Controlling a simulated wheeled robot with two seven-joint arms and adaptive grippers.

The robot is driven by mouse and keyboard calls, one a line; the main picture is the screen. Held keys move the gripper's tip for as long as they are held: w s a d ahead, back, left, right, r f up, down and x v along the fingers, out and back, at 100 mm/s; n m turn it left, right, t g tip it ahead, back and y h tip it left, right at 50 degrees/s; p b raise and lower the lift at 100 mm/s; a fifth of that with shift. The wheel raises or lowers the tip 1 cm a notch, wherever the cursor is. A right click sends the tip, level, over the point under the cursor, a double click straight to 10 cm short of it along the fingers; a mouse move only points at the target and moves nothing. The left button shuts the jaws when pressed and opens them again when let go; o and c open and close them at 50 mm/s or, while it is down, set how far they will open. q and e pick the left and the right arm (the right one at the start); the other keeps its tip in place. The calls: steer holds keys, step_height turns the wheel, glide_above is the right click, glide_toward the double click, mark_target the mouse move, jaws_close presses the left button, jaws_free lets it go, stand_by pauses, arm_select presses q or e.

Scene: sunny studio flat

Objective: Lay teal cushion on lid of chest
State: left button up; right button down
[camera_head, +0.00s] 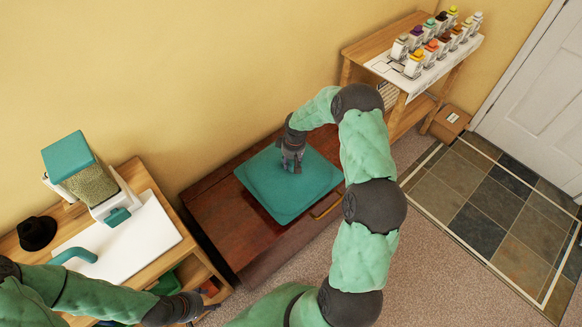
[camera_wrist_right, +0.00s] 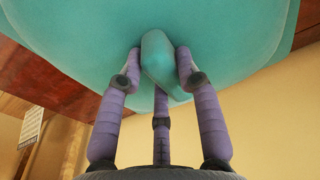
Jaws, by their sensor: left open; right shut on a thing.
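The teal cushion (camera_head: 315,185) lies flat over the dark red-brown lid of the chest (camera_head: 228,225), with bare lid showing to its left and front. My right gripper (camera_head: 292,168) comes down onto the middle of the cushion from above. In the right wrist view its fingers (camera_wrist_right: 160,68) are shut on a pinched fold of the cushion (camera_wrist_right: 75,40). I cannot tell whether the cushion's underside touches the lid all over. My left gripper (camera_head: 208,300) is open and empty at the lower left, beside the wooden bench, partly blurred against its shelf.
A wooden bench (camera_head: 140,175) at left holds a white dispenser with a teal lid (camera_head: 70,155) and a black hat (camera_head: 37,232). At the back right, a wooden shelf (camera_head: 395,30) bears several small bottles. A cardboard box (camera_head: 450,120) and tiled floor lie right. The carpet in front is clear.

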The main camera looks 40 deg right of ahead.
steer(key=shift+f+b, duration=0.6)
steer(key=shift+f, duration=0.8)
steer(key=shift+f, duration=0.2)
steer(key=c, duration=0.9)
jaws_free()
steer(key=shift+o, duration=0.2)
